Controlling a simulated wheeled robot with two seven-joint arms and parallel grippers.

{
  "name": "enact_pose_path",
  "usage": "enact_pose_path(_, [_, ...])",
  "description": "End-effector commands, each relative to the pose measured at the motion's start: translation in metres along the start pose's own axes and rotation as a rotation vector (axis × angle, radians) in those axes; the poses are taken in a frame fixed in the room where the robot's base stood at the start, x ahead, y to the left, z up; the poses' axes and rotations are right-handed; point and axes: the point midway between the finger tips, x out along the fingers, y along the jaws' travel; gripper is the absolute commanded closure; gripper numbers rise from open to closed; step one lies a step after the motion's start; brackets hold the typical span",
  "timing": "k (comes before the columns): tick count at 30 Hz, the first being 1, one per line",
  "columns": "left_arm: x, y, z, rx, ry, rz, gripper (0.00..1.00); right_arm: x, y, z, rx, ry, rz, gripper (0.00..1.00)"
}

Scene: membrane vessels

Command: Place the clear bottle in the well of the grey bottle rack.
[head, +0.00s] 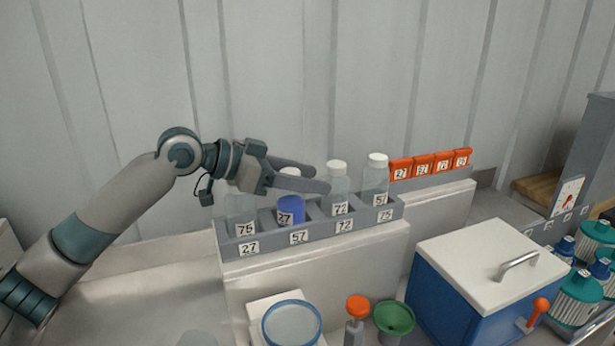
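The grey bottle rack (320,237) stands on a pale block in the middle, with number labels along its front. It holds a clear bottle (240,206) at the left, a bottle with a blue lower part (291,211), and two clear bottles with white caps, one labelled 72 (338,186) and one at the right end (376,177). My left gripper (320,179) reaches in from the left above the rack. Its fingers are apart, with the blue bottle's white cap showing between them; whether they touch it is unclear. The gripper partly hides the leftmost bottle's top. My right gripper is not in view.
A rack of orange-capped items (431,164) stands behind at right. In front are a blue box with a white lid (490,245), a round dish (291,323), an orange-topped item (357,308) and a green funnel-like cup (394,318). Teal bottles (594,240) stand far right.

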Motion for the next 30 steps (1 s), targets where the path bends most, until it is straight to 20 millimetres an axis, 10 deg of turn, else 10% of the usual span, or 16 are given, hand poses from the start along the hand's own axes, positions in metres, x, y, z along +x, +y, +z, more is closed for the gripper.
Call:
enact_pose_path(14, [-0.005,-0.001,-0.001,0.000,0.000,-0.001,0.51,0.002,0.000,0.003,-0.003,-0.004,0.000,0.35])
enact_pose_path(23, [-0.042,-0.001,0.000,0.000,0.000,-0.003,0.51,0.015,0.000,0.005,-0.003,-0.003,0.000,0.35])
enact_pose_path(30, [-0.083,-0.001,0.000,0.000,0.001,-0.003,0.51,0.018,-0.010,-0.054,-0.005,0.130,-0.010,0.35])
